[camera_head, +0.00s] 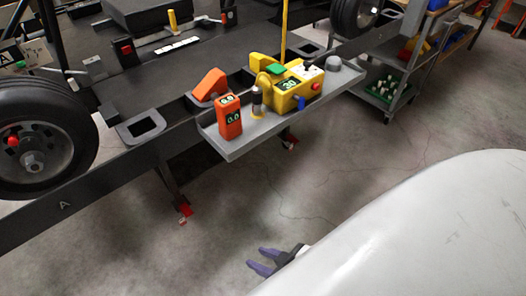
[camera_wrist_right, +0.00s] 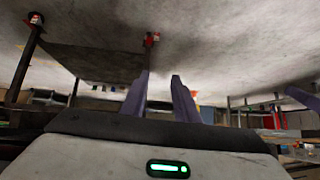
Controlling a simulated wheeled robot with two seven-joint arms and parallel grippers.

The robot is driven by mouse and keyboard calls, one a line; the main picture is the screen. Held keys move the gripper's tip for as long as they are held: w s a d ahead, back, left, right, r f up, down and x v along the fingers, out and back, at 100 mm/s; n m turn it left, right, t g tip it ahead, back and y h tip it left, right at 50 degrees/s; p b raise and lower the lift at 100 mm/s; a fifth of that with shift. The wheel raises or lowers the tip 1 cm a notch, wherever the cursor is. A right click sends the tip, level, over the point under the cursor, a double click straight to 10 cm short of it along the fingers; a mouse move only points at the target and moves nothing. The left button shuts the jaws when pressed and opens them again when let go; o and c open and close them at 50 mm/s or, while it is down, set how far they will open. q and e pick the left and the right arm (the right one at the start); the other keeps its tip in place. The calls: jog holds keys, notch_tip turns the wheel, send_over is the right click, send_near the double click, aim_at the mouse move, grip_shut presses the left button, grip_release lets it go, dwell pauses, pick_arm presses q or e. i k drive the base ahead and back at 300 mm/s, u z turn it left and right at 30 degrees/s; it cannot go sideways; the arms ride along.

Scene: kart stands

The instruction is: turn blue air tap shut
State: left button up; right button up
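The blue air tap (camera_head: 301,103) is a small blue piece on the front side of a yellow unit (camera_head: 285,97), which shows a green "30" display. The unit stands on a grey tray (camera_head: 240,146) fixed along the dark kart stand. My right gripper (camera_head: 262,260) has purple fingers and hangs low over the floor, well below and in front of the tray, apart from the tap. In the right wrist view its fingers (camera_wrist_right: 160,98) are spread with nothing between them. The tap cannot be made out there. My left gripper is not in view.
An orange handheld device (camera_head: 229,117) and a dark-topped fitting stand left of the yellow unit. A yellow pole (camera_head: 284,32) rises behind it. A wheel (camera_head: 38,140) is at far left, a shelf cart (camera_head: 398,80) at right. Floor in front of the tray is clear.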

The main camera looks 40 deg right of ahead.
aim_at(301, 100)
jog(key=z, duration=0.85)
jog(key=k, duration=1.1)
jog(key=z, duration=0.65)
jog(key=i, duration=1.05)
